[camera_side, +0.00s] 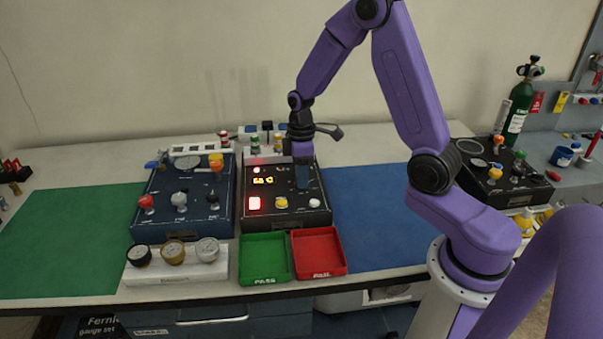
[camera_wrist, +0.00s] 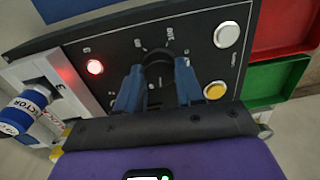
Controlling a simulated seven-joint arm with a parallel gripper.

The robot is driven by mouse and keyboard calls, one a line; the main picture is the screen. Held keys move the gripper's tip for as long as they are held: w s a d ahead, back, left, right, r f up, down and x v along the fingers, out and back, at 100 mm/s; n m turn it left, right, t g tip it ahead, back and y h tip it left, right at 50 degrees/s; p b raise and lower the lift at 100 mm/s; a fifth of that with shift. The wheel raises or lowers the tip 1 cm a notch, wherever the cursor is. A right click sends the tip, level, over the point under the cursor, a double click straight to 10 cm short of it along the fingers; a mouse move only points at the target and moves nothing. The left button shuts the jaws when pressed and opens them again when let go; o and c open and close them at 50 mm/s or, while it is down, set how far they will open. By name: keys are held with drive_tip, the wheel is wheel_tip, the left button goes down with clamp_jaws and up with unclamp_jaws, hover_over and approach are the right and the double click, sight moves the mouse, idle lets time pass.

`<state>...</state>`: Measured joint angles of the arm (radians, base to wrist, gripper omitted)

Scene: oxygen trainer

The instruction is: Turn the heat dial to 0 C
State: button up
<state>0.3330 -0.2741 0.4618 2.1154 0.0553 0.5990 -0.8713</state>
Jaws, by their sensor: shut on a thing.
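The heat dial (camera_wrist: 158,58) is a round black knob on a black panel in the wrist view, with white scale marks around it; one reads 100. My gripper (camera_wrist: 157,78) has its two blue fingers on either side of the dial, shut on it. Its pointer is hidden or too dark to read. In the side view my gripper (camera_side: 302,182) reaches down onto the right part of the black control box (camera_side: 240,225) and hides the dial. An orange display (camera_side: 263,181) is lit on that box; its digits are too small to read surely.
A blue box (camera_side: 152,228) stands left. The blue mat (camera_side: 370,230) is clear.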

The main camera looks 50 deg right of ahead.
drive_tip(key=n, duration=0.4)
drive_tip(key=shift+n, duration=2.2)
drive_tip(key=o, duration=1)
drive_tip(key=shift+o, duration=0.2)
drive_tip(key=shift+r, duration=0.15)
wheel_tip(320, 180, up, 17)
drive_tip(key=shift+w, duration=0.4)
drive_tip(key=shift+a, duration=0.1)
